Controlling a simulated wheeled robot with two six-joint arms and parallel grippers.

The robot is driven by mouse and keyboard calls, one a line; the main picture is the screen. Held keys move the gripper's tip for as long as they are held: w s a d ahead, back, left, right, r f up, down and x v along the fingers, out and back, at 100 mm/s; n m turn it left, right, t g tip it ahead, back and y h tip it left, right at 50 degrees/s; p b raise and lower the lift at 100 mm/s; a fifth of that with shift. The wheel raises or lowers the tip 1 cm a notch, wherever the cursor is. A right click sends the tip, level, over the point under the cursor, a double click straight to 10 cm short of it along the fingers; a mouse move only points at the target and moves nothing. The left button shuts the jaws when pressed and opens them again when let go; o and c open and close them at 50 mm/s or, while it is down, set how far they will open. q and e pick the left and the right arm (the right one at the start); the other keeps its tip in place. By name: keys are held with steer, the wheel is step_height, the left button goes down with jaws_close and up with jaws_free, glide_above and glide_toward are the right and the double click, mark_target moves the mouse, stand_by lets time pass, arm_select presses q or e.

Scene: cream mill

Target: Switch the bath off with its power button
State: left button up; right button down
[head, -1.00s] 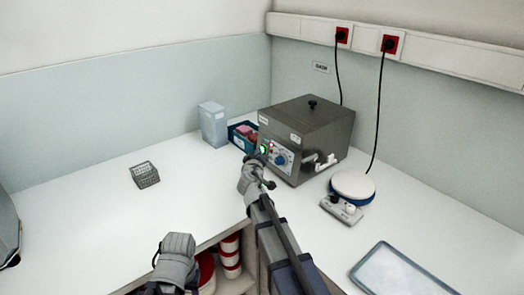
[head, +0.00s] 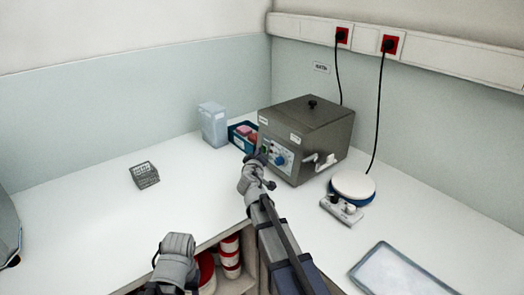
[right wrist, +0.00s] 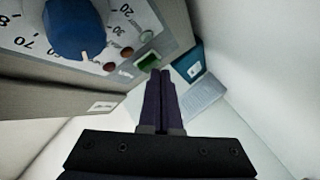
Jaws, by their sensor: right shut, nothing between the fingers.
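The bath (head: 322,128) is a grey metal box with a lid and black lid knob at the back of the bench. Its front panel has a blue dial (head: 281,160), also large in the right wrist view (right wrist: 75,28). The green power button (right wrist: 148,60) is on the panel beside small round lamps, which look dark. My right gripper (right wrist: 161,74) is shut and empty, its fingertips at the button's edge; I cannot tell whether they touch it. In the head view the right gripper (head: 258,160) partly covers the panel. My left gripper (head: 174,258) is low at the front; its fingers are unclear.
A blue bin (head: 240,141) with pink items and a pale box (head: 213,125) stand left of the bath. A hotplate (head: 352,187) is on its right, a tray (head: 398,275) at front right. A small grey rack (head: 145,175) sits on the otherwise clear left bench.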

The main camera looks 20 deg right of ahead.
steer(key=shift+a, duration=0.1)
steer(key=shift+s+a+r+p, duration=0.15)
steer(key=shift+s+a, duration=0.2)
steer(key=shift+a, duration=0.55)
steer(key=shift+s+a+r+p, duration=0.15)
steer(key=shift+s+a, duration=0.15)
steer(key=shift+a, duration=0.65)
steer(key=shift+s+a+r+p, duration=0.15)
steer(key=shift+s+a, duration=0.2)
steer(key=shift+a, duration=0.55)
